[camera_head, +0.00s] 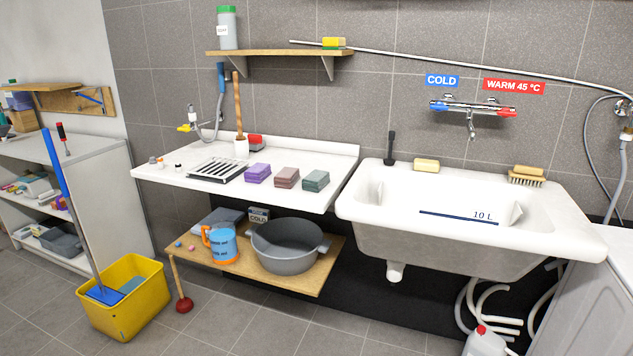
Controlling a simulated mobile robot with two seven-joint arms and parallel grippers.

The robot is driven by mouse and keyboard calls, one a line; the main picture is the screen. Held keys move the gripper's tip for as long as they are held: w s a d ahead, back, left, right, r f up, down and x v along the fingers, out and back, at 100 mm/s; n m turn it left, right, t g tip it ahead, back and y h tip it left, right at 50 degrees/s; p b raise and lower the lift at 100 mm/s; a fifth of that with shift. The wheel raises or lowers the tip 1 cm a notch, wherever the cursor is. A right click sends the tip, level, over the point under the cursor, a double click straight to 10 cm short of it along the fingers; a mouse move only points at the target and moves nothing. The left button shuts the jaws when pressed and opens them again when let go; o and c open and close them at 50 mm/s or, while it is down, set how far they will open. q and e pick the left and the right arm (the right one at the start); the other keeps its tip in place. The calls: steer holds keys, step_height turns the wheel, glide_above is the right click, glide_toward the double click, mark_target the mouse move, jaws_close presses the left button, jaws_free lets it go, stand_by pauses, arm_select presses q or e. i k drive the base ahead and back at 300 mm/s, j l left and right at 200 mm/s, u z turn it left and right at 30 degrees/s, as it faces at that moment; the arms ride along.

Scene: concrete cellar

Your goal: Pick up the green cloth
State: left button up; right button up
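A folded grey-green cloth (315,181) lies on the white counter (325,155), near its right end and close to the sink. It is the rightmost of three folded cloths in a row. A brownish-mauve cloth (287,177) lies just left of it, and a purple cloth (258,173) lies further left. The three are a little apart and nothing covers them. Neither of my grippers shows in the head view.
A white sink (385,205) stands right of the counter, a black rack (218,169) left of the cloths. A wooden shelf (280,52) hangs above. Below are a grey pot (285,260) and a yellow bucket (140,310). The counter's front edge before the cloths is clear.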

mark_target(318, 179)
steer(key=i+j, duration=0.1)
steer(key=i, duration=0.4)
steer(key=i+u, duration=0.3)
steer(key=i, duration=0.15)
steer(key=i+u, duration=0.3)
steer(key=i, duration=0.15)
